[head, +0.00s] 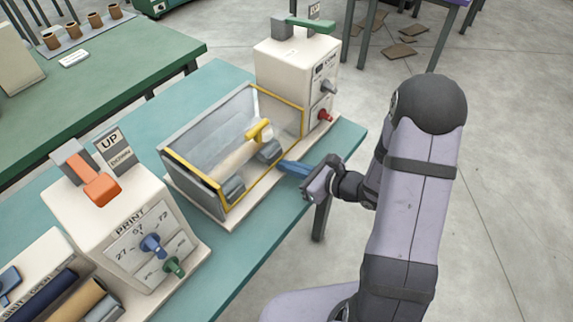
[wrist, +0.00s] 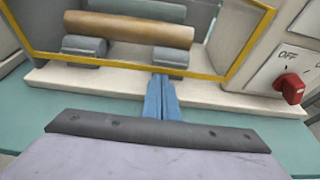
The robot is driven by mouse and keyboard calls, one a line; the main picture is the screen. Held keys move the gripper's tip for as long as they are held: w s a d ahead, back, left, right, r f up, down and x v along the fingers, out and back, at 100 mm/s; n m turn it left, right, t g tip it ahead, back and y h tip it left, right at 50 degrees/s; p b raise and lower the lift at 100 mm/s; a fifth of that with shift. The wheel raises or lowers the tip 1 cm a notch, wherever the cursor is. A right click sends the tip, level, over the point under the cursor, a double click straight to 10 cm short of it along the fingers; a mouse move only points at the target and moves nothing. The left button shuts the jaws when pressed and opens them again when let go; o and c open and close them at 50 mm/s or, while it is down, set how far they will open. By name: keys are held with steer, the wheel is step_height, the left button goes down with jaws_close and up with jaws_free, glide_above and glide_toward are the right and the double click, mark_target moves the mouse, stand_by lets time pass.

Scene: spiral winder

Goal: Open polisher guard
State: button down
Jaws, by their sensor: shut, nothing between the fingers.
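The polisher guard is a clear cover with a yellow frame (head: 181,163) and a yellow handle (head: 258,131). It sits across the front of the machine between two cream housings and looks lowered. In the wrist view its lower yellow bar (wrist: 110,65) runs across the picture; the handle is out of that view. Behind it are a tan roller (wrist: 150,30) and grey blocks. My gripper (head: 283,165) has blue fingers, shut and empty, in front of the guard's lower right part. In the wrist view the fingertips (wrist: 160,78) lie just below the bar; contact cannot be told.
The right housing (head: 280,65) has a red knob (head: 325,115), marked OFF in the wrist view (wrist: 290,88). The left housing (head: 90,215) has an orange lever (head: 100,188) and blue and green knobs. A green bench (head: 120,75) stands behind. The floor at right is open.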

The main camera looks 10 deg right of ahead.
steer(key=shift+s+d+r+g+h+p, duration=0.15)
steer(key=shift+r+g+h+p, duration=0.15)
steer(key=shift+r+p, duration=0.45)
steer(key=shift+p, duration=0.45)
steer(key=p, duration=0.1)
steer(key=r+g+h+p, duration=0.1)
steer(key=r+p, duration=0.1)
steer(key=shift+s+d+r+p, duration=0.15)
steer(key=shift+s+d+p, duration=0.05)
steer(key=shift+s+p, duration=0.1)
step_height(320, 180, up, 20)
steer(key=w+a+g+h+p, duration=0.1)
steer(key=g+h+p, duration=0.1)
steer(key=p, duration=1.7)
steer(key=w+a+r+p, duration=0.3)
steer(key=w+a+r, duration=0.2)
steer(key=r, duration=0.1)
steer(key=shift+p, duration=0.35)
steer(key=shift+w, duration=0.1)
